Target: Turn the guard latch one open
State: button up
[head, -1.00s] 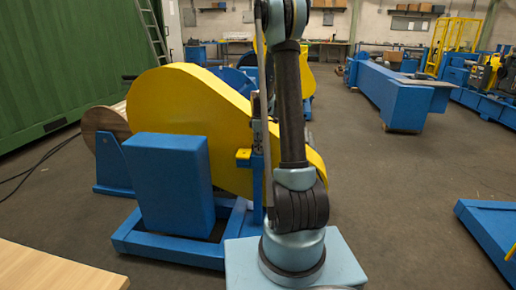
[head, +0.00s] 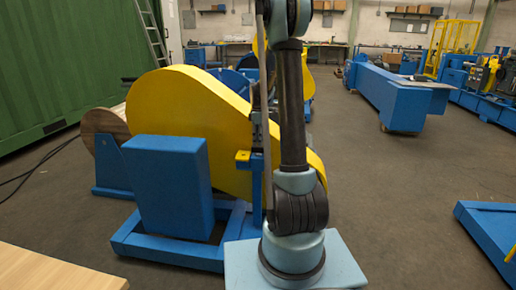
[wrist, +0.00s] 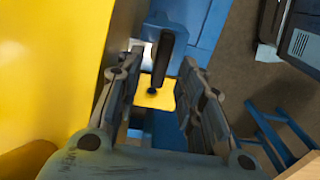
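The guard latch looks like a dark lever (wrist: 162,58) with a rounded end. It stands over a small yellow block (wrist: 155,96) on a blue post. The yellow block (head: 243,156) also shows in the head view, beside the large yellow guard (head: 190,105). My gripper (wrist: 163,56) is open in the wrist view, with one finger on each side of the lever. Gaps show between the lever and both fingers, so it does not look gripped. In the head view my arm hides most of this area, and the gripper cannot be made out clearly there.
The yellow guard (wrist: 45,70) fills the left of the wrist view, close to the left finger. A blue box (head: 168,185) and blue base frame stand in front of the guard. A wooden tabletop (head: 50,270) is at the lower left.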

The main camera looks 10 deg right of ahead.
aim_at(258, 147)
notch_tip(258, 147, up, 7)
dwell(0.3)
jog(key=s+r+m+t, duration=0.1)
jog(key=s+r+m, duration=0.25)
jog(key=s, duration=0.95)
jog(key=s+r+m, duration=0.2)
jog(key=s+m, duration=0.2)
jog(key=s, duration=0.8)
jog(key=s+f+m, duration=0.3)
jog(key=s+f, duration=0.2)
jog(key=s, duration=0.4)
jog(key=s+f+m+t, duration=0.1)
jog(key=s+f+m, duration=0.2)
jog(key=s, duration=0.7)
notch_tip(258, 147, down, 2)
jog(key=shift+s+a+f, duration=0.1)
jog(key=shift+s+a, duration=0.05)
jog(key=shift+s, duration=0.05)
